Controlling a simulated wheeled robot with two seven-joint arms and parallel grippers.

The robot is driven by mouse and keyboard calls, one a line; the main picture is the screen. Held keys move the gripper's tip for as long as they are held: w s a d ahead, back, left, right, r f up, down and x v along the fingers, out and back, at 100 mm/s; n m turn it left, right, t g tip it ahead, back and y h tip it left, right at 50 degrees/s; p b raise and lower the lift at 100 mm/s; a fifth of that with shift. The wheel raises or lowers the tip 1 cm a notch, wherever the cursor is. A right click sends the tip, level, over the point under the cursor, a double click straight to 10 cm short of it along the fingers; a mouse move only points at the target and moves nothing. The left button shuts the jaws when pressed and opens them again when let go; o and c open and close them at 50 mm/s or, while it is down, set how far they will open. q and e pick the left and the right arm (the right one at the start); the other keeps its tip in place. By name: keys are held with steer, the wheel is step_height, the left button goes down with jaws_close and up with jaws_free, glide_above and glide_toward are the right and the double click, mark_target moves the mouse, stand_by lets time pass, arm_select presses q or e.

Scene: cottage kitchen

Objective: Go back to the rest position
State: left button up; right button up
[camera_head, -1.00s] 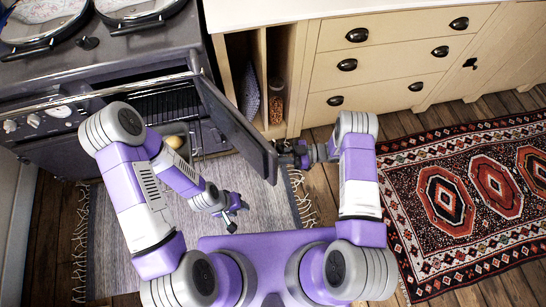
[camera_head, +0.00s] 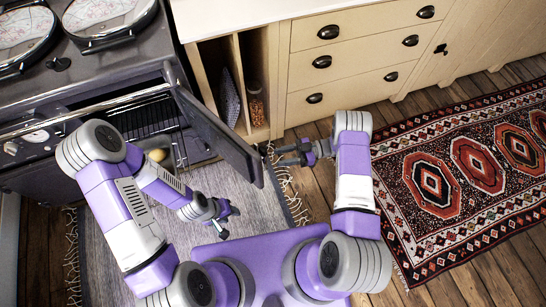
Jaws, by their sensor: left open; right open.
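My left gripper (camera_head: 222,218) is open and empty. It hangs low over the grey rug in front of the oven, with its arm folded in from the left. My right gripper (camera_head: 274,154) is open and empty. It is just right of the free edge of the open oven door (camera_head: 218,135), with its fingers pointing left. I cannot tell whether it touches the door.
The dark range oven (camera_head: 113,72) stands open at the left, with a wire rack (camera_head: 143,118) and a round yellowish thing (camera_head: 157,155) inside. Cream drawers (camera_head: 352,62) line the back. A patterned red rug (camera_head: 455,175) lies on clear floor at the right.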

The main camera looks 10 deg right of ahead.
steer(key=shift+d, duration=0.3)
stand_by(0.4)
steer(key=w+a+m+t+h+p, duration=0.1)
steer(key=w+m+t+h+p, duration=0.2)
steer(key=w+m+t+h, duration=0.65)
steer(key=s+a+m+g+h+p, duration=0.1)
steer(key=s+m+g, duration=0.3)
steer(key=s, duration=0.9)
steer(key=s+a+r+m+g+h+p, duration=0.1)
steer(key=s+m+g+h, duration=0.2)
steer(key=s+m, duration=0.4)
steer(key=s+g, duration=0.1)
steer(key=s, duration=0.5)
steer(key=shift+a+r+g, duration=0.2)
steer(key=shift+a+g, duration=0.1)
steer(key=shift+g, duration=0.05)
